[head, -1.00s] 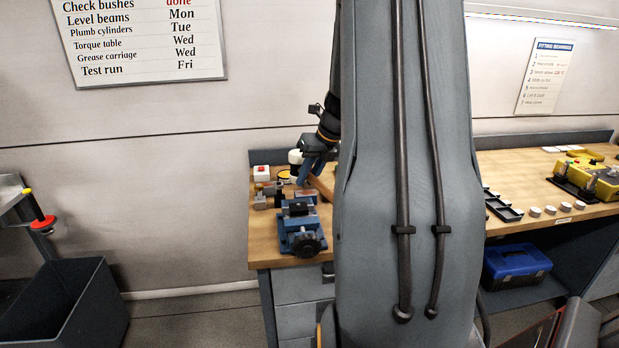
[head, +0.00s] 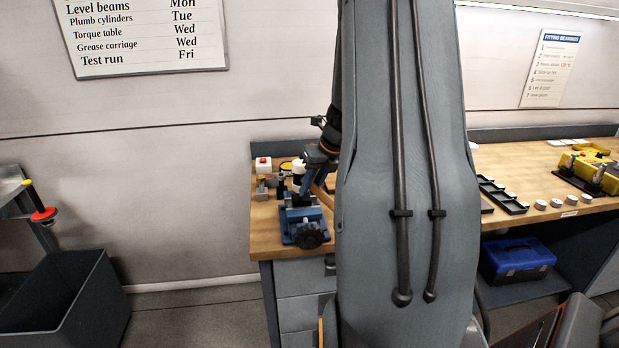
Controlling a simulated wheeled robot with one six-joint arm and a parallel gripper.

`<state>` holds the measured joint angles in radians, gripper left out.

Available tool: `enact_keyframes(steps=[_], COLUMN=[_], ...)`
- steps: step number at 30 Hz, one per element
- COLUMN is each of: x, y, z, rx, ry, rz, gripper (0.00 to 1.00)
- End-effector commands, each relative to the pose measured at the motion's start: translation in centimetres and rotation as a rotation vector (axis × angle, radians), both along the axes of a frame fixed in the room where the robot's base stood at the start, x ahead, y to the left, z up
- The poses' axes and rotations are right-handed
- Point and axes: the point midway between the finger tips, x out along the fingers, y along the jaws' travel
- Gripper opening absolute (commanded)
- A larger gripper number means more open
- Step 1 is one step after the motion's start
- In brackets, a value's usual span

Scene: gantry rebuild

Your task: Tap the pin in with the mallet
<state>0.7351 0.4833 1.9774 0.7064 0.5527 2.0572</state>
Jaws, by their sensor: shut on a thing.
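My gripper (head: 317,166) is over the left end of the wooden bench, partly behind my own arm. It is shut on what looks like the mallet's wooden handle (head: 318,186). The mallet's head (head: 298,171), which looks white and dark, is just left of the gripper, over the back of the blue vise (head: 304,224). I cannot tell whether the head touches anything. The pin is too small or hidden to make out.
A white box with a red button (head: 263,165) and small grey metal parts (head: 264,186) stand left of the vise. My arm hides the bench's middle. To the right are a black tray (head: 503,196), white round pieces (head: 556,203) and a yellow fixture (head: 590,170). A dark bin (head: 65,300) stands on the floor at left.

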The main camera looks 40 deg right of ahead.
Motion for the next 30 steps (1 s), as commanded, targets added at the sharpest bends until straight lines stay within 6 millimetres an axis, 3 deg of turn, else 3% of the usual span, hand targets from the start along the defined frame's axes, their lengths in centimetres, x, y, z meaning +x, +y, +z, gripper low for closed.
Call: enact_keyframes(steps=[1,4,10,18,24,30], x=[0.2,0.2,0.0,-0.1,0.2,0.1], y=[0.0,-0.1,0.0,-0.1,-0.1,-0.1], z=[-1.7,-3.3,-2.4,0.9,4.7,6.0], rx=[0.001,0.000,0.000,-0.002,-0.004,-0.002], ry=[0.000,-0.001,-0.001,-0.003,-0.006,-0.003], rz=[-0.002,-0.003,0.000,0.000,0.000,0.000], gripper=[0.00,0.00,0.00,0.00,0.00,0.00])
